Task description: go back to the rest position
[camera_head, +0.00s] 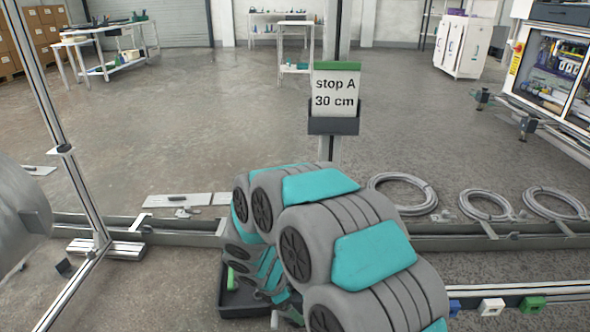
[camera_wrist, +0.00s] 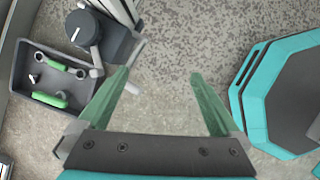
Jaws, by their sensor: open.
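My gripper (camera_wrist: 158,80) shows in the wrist view with its two green, see-through fingers spread wide apart. Nothing is between them; only the speckled grey floor shows beyond. In the head view my grey and teal arm is folded across the lower middle and hides the floor behind it. My gripper cannot be made out clearly there.
A dark tray (camera_wrist: 22,90) with green-marked pieces lies left of my fingers. A sign reading "stop A 30 cm" (camera_head: 335,92) stands on a post ahead. A floor rail (camera_head: 490,243), cable coils (camera_head: 486,204) and a left upright (camera_head: 62,130) surround me. Floor beyond is open.

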